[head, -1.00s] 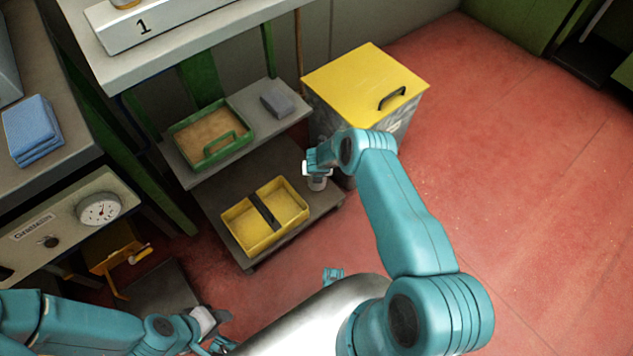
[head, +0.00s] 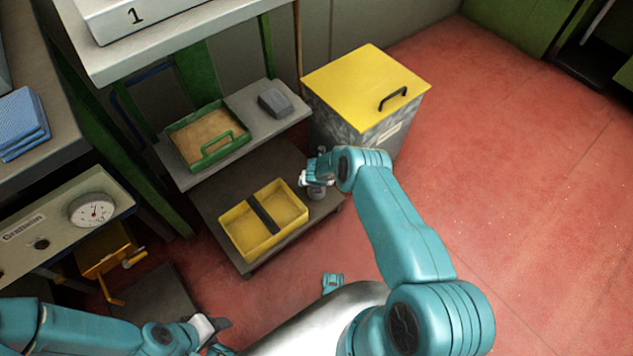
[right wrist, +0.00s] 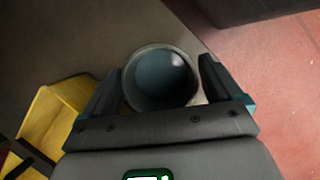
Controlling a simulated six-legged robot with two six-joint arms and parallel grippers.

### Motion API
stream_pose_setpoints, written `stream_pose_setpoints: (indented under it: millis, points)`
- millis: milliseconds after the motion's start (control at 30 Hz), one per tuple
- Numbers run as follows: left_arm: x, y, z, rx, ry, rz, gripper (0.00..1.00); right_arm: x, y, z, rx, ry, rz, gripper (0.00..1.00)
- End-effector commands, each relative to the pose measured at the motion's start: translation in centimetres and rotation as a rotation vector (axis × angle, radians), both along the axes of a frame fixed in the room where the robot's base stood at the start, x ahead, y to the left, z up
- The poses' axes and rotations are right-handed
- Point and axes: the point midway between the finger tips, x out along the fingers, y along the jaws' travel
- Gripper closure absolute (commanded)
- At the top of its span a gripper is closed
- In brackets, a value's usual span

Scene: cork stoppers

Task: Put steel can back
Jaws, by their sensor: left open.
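The steel can (right wrist: 160,78) shows in the right wrist view as a round, open-topped can with a dark blue-grey inside. It sits between the two fingers of my right gripper (right wrist: 160,85), close to both; I cannot tell if they press on it. In the head view the can (head: 317,191) is a small grey piece under my right gripper (head: 318,177), at the right end of the lower shelf (head: 222,196). Whether it rests on the shelf is unclear. My left gripper (head: 217,335) is open and empty at the bottom left.
A yellow divided tray (head: 235,238) stands left of the can on the lower shelf. A green tray (head: 180,150) and a grey block (head: 275,101) are on the shelf above. A yellow-lidded bin (head: 365,80) stands close behind my right gripper. Red floor at right is clear.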

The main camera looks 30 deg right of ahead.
Motion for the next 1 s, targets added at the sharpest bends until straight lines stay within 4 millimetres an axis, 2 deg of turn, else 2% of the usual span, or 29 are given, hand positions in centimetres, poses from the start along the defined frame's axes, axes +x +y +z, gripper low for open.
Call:
stream_pose_setpoints:
  millis: [167,267,500,700,933,1000]
  points:
    - [0.0,0.0,0.2,0.000,0.000,-0.001,0.57,0.0,0.0,0.2,0.000,0.000,0.000,0.08]
    - [-0.1,-0.1,1.2,0.000,0.002,-0.004,0.57,-0.1,0.0,1.1,0.000,0.000,0.001,0.08]
    - [-0.1,-0.1,6.0,0.000,0.001,-0.005,0.57,-1.5,0.9,5.8,-0.001,0.002,0.002,0.08]
    - [-0.1,-0.1,9.1,0.000,0.001,-0.005,0.57,-2.9,1.9,9.5,0.000,0.003,0.004,0.08]
    - [-0.1,-0.1,10.0,0.000,0.002,-0.004,0.57,-3.8,2.5,11.3,0.005,0.002,-0.004,0.08]
    - [-0.1,-0.1,10.0,0.000,0.002,-0.004,0.57,-4.6,3.5,11.5,0.048,0.015,-0.049,0.08]
